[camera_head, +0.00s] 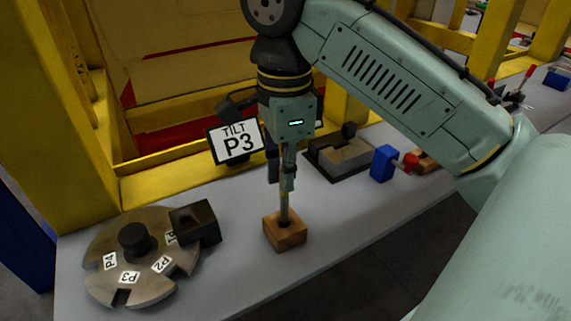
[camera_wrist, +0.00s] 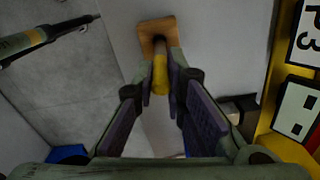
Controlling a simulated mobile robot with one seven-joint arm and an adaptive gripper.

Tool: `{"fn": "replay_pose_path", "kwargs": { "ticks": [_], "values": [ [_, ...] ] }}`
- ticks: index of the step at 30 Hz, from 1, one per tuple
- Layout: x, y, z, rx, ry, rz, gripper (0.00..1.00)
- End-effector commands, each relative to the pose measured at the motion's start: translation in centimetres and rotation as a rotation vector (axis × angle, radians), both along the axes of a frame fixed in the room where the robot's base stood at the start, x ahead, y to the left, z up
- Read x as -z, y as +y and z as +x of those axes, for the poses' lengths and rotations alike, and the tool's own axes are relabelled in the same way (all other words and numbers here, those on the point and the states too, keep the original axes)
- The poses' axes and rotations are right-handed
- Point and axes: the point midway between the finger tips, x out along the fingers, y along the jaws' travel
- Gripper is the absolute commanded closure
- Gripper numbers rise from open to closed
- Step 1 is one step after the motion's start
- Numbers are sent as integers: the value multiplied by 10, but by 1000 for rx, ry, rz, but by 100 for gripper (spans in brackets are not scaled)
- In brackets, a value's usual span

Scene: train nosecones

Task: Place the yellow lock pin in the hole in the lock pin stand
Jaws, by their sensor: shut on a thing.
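The yellow lock pin (camera_wrist: 160,76) is between the fingers of my gripper (camera_wrist: 160,88) in the wrist view, and the gripper is shut on it. In the head view my gripper (camera_head: 287,182) points straight down above the wooden lock pin stand (camera_head: 286,238). The pin's thin shaft (camera_head: 284,207) runs upright from the fingers to the top of the stand. The stand also shows in the wrist view (camera_wrist: 146,30), beyond the pin. The shaft's lower end meets the hole area; I cannot tell how deep it sits. The fingers hide the pin's upper part in the head view.
A round metal disc (camera_head: 110,280) with labels and a dark square block (camera_head: 196,222) stand to the left. A TILT P3 sign (camera_head: 237,142) is behind. A dark grey fixture (camera_head: 341,157) and a blue block (camera_head: 383,163) are at the right. Bare table surrounds the stand.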

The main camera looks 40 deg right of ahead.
Motion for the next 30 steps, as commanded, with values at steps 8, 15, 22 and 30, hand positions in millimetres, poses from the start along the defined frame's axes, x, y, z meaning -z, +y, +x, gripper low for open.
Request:
{"fn": "replay_pose_path", "kwargs": {
  "ticks": [8, 15, 22, 30],
  "values": [
    [30, 0, 0, 1, 0, -1, 100],
    [43, 0, 0, 0, -1, -2, 100],
    [43, 0, 0, 0, -1, 0, 100],
    [45, 0, 0, 0, 0, -1, 75]
  ]
}}
